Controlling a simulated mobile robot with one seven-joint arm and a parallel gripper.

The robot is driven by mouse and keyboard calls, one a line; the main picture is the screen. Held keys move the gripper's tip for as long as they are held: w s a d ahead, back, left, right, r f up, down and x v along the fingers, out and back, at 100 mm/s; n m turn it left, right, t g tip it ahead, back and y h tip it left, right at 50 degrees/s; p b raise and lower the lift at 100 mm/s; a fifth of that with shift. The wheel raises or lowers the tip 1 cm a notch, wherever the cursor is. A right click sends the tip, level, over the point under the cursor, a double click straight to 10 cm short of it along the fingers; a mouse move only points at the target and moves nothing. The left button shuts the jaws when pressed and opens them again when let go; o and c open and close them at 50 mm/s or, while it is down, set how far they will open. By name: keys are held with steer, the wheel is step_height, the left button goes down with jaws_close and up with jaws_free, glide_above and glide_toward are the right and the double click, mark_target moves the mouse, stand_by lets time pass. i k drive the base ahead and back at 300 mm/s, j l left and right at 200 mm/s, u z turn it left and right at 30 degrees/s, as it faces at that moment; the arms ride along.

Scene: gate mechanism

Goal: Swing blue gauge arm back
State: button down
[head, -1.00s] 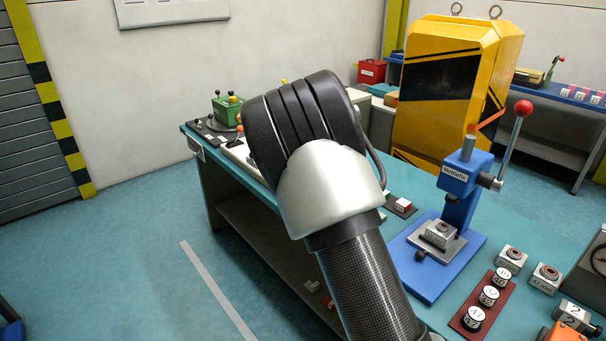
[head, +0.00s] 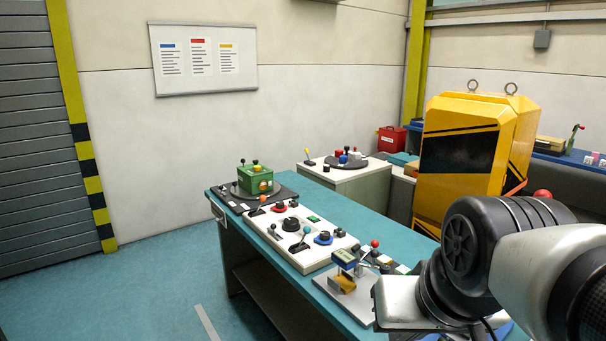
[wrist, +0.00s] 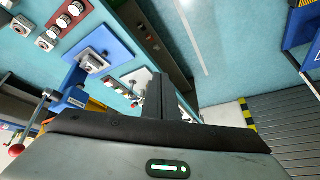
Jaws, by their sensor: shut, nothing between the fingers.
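A small gauge stand with a blue-topped head (head: 344,258) stands near the front edge of the teal bench. I take this blue piece to be the gauge arm. A yellow block (head: 343,281) sits below it on a grey plate (head: 352,303). My arm covers the bench just right of the plate. My gripper (wrist: 159,80) shows in the wrist view as dark fingers, shut and empty, over the floor and bench edge. It is apart from everything there. The fingers are not visible in the head view.
The teal bench (head: 376,222) carries a white control panel (head: 292,235) and a green box (head: 255,180) with levers. A yellow cabinet (head: 470,150) stands behind. The wrist view shows a blue press (wrist: 80,75). The floor (head: 150,290) at left is clear.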

mark_target(374, 252)
steer(key=i+j+z, duration=0.15)
steer(key=z, duration=0.25)
steer(key=i+j+z, duration=0.2)
steer(key=z, duration=0.2)
steer(key=i+j+z, duration=0.1)
steer(key=j+z, duration=0.25)
steer(key=l, duration=0.1)
